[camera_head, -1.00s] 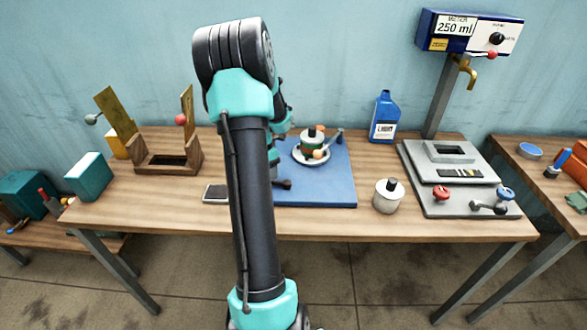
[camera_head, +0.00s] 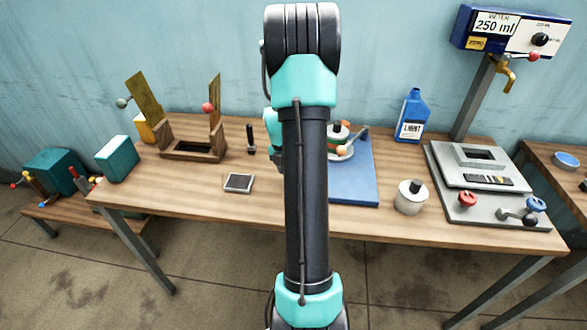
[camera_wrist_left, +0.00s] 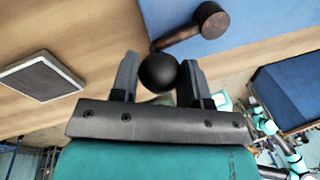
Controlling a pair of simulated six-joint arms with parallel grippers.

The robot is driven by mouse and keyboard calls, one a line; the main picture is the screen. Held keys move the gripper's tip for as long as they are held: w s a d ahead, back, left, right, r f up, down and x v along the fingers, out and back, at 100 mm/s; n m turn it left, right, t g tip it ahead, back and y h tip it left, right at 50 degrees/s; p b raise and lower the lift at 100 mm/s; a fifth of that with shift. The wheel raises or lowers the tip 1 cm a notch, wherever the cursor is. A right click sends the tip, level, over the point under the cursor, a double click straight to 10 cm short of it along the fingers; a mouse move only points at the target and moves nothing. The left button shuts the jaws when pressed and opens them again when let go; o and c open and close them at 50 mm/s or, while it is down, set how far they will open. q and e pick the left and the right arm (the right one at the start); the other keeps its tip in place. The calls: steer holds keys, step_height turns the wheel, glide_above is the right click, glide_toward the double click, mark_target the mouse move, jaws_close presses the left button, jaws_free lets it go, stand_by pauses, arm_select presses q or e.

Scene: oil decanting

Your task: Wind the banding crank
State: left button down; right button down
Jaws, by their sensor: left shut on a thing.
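In the left wrist view my left gripper (camera_wrist_left: 158,78) is shut on a black ball knob (camera_wrist_left: 158,72). Just beyond the knob, a brown crank arm (camera_wrist_left: 180,34) leads to a round hub (camera_wrist_left: 211,20) over the blue mat (camera_wrist_left: 240,25). In the head view my arm stands in front and hides the left gripper and this crank. A round stand (camera_head: 345,155) on the blue mat (camera_head: 352,190) carries a dark green and white vessel, partly hidden by the arm. My right gripper is not in view.
A grey lidded pot (camera_head: 411,198) stands right of the mat. A blue bottle (camera_head: 411,118) stands behind. A metering station (camera_head: 485,180) is at the right. A wooden frame (camera_head: 193,140), a dark handle (camera_head: 250,138) and a flat dark panel (camera_head: 239,182) lie to the left.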

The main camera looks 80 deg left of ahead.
arm_select(q)
steer(key=c, duration=0.6)
jaws_free()
steer(key=shift+c, duration=0.2)
steer(key=shift+r, duration=0.15)
step_height(320, 180, up, 17)
steer(key=s+a, duration=0.2)
steer(key=shift+s, duration=0.3)
